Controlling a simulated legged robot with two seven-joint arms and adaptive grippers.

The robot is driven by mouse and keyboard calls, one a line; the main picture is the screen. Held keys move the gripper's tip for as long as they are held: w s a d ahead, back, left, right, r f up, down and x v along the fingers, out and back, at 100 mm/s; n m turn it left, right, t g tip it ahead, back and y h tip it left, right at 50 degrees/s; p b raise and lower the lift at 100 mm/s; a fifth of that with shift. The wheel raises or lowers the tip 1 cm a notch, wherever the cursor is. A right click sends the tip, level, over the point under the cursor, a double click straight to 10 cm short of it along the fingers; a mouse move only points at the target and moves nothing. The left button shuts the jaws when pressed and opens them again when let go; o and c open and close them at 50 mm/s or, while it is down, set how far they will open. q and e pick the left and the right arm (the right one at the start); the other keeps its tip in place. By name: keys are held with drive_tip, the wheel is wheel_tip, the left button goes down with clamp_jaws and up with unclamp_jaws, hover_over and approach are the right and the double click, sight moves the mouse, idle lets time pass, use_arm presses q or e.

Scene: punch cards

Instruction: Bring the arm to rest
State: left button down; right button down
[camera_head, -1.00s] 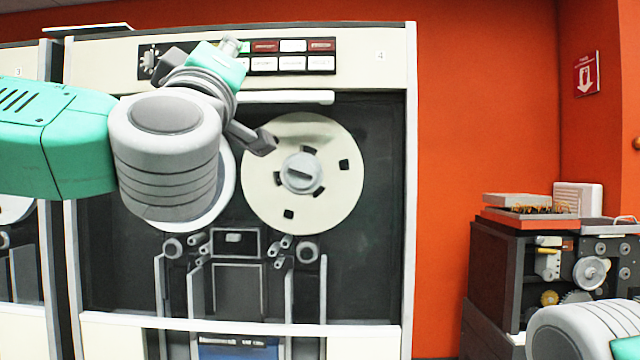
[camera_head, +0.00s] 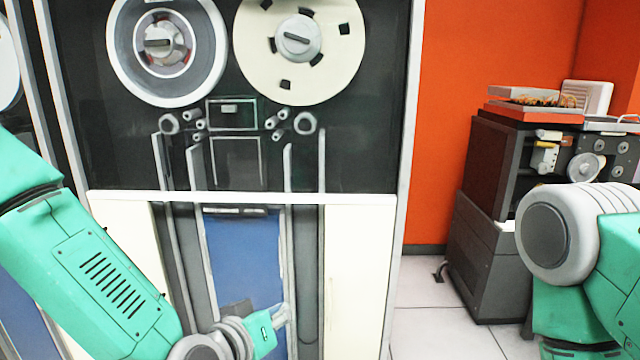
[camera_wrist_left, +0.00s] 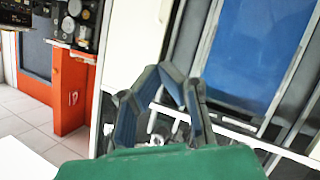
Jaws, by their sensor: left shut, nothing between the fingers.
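My left arm (camera_head: 95,270) is green and grey and comes in from the left, low in front of the tape cabinet. My left gripper (camera_head: 283,314) is at the bottom middle of the head view, in front of the cabinet's blue panel (camera_head: 243,255). In the left wrist view its dark fingers (camera_wrist_left: 178,80) are shut with nothing between them. My right arm (camera_head: 590,245) shows at the lower right, bent. Its gripper is out of view.
The tape cabinet (camera_head: 358,215) stands close in front, with two reels (camera_head: 335,75) at the top. A dark card machine (camera_head: 490,165) with a card tray (camera_head: 535,115) stands at the right by the orange wall (camera_head: 450,90). Pale floor (camera_head: 430,315) is clear between them.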

use_arm(q)
drive_tip(key=s+a+f+m+g+y+b, duration=0.1)
drive_tip(key=s+a+f+g, duration=0.25)
drive_tip(key=s+f, duration=0.55)
drive_tip(key=s+a+f+g+y+b, duration=0.1)
drive_tip(key=s+a+f+g, duration=0.3)
drive_tip(key=f, duration=0.9)
drive_tip(key=s+a+f+g+y, duration=0.2)
drive_tip(key=s+a+f, duration=0.2)
drive_tip(key=s+a, duration=0.3)
drive_tip(key=s+a+f+g+y+b, duration=0.1)
drive_tip(key=s+a+f+g, duration=0.1)
drive_tip(key=s+a+f, duration=0.2)
drive_tip(key=s+a, duration=0.3)
drive_tip(key=s, duration=0.4)
drive_tip(key=shift+f+y, duration=0.25)
drive_tip(key=shift+y, duration=0.15)
drive_tip(key=shift+w+g, duration=0.15)
drive_tip(key=shift+g, duration=0.1)
